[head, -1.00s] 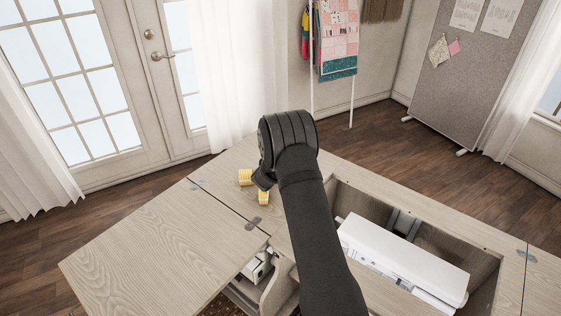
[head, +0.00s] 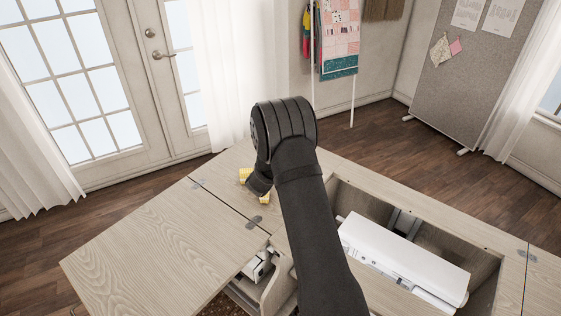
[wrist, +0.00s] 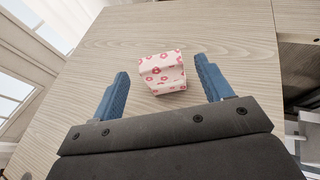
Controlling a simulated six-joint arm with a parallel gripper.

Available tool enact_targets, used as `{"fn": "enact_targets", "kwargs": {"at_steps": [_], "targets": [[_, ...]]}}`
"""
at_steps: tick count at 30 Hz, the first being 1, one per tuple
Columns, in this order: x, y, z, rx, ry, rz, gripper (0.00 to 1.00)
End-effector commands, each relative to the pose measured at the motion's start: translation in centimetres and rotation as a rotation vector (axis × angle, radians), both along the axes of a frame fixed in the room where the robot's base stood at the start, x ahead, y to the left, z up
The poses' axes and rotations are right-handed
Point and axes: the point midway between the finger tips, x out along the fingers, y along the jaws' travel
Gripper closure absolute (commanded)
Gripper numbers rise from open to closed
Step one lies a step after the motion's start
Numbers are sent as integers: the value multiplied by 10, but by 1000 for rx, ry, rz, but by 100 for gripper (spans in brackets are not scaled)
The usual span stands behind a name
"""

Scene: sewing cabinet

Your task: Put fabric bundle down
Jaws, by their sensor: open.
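The fabric bundle (wrist: 162,72), white with a red-pink print, rests on the pale wooden top (wrist: 105,45) in the wrist view. My gripper (wrist: 163,66) is open, with one blue finger on each side of the bundle and a visible gap to each. In the head view a yellow patterned piece (head: 245,174) shows beside my wrist on the cabinet top. It is partly hidden by my arm, and I cannot tell whether it is the same bundle. My fingers are hidden there.
A white sewing machine (head: 403,258) sits in the cabinet's opening at the right. A bare leaf (head: 150,245) extends to the left, with hinges along its seam. An open compartment (head: 262,275) lies at the front.

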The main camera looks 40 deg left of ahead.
Motion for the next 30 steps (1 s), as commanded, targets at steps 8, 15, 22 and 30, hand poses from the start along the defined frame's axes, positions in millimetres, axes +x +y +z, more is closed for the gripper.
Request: {"fn": "enact_targets", "kwargs": {"at_steps": [8,15,22,30], "targets": [[-43,-18,20,0,0,0,28],[-55,-23,24,0,1,0,28],[-54,-23,24,0,1,-1,28],[-37,-17,16,1,0,-4,28]]}}
